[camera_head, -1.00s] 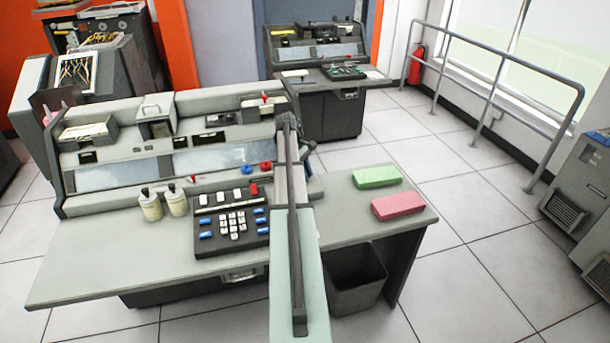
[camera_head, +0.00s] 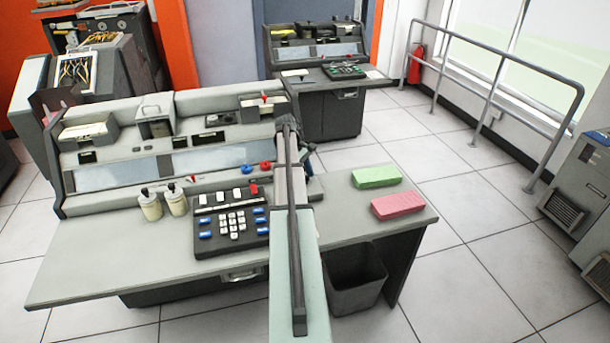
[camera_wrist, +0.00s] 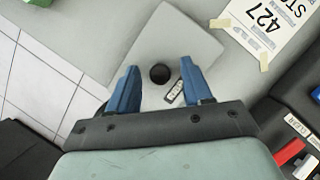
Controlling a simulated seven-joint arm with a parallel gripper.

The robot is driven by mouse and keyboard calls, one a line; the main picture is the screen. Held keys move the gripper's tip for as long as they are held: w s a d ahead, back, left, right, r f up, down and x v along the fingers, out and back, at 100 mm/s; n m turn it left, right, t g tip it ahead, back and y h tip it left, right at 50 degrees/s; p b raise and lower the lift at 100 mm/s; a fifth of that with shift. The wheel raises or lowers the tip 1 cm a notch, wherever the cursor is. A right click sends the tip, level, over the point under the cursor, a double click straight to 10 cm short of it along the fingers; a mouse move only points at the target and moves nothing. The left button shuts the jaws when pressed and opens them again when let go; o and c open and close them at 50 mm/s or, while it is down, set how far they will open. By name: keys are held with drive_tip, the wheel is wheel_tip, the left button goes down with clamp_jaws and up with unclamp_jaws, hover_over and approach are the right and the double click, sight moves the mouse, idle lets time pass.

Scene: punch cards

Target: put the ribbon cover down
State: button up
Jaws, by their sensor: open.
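In the wrist view, a light grey flat plate with a round black knob, which I take to be the ribbon cover (camera_wrist: 170,38), lies below my gripper. It appears to rest flat on the grey desk top. My gripper (camera_wrist: 159,66) is open, with one blue finger on each side of the black knob (camera_wrist: 160,73). A small label strip (camera_wrist: 175,92) is beside the knob. In the head view, my arm hides the cover and most of the gripper.
The desk (camera_head: 350,220) carries a keypad (camera_head: 232,222), two cream pots and green (camera_head: 376,177) and pink (camera_head: 397,205) card stacks. In the wrist view, a taped paper (camera_wrist: 262,25) marked 427 lies right of the cover, and a dark switch panel (camera_wrist: 290,115) is at the right.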

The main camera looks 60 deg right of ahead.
drive_tip(key=v, duration=1.2)
drive_tip(key=shift+w+a+r, duration=0.1)
drive_tip(key=shift+w, duration=0.05)
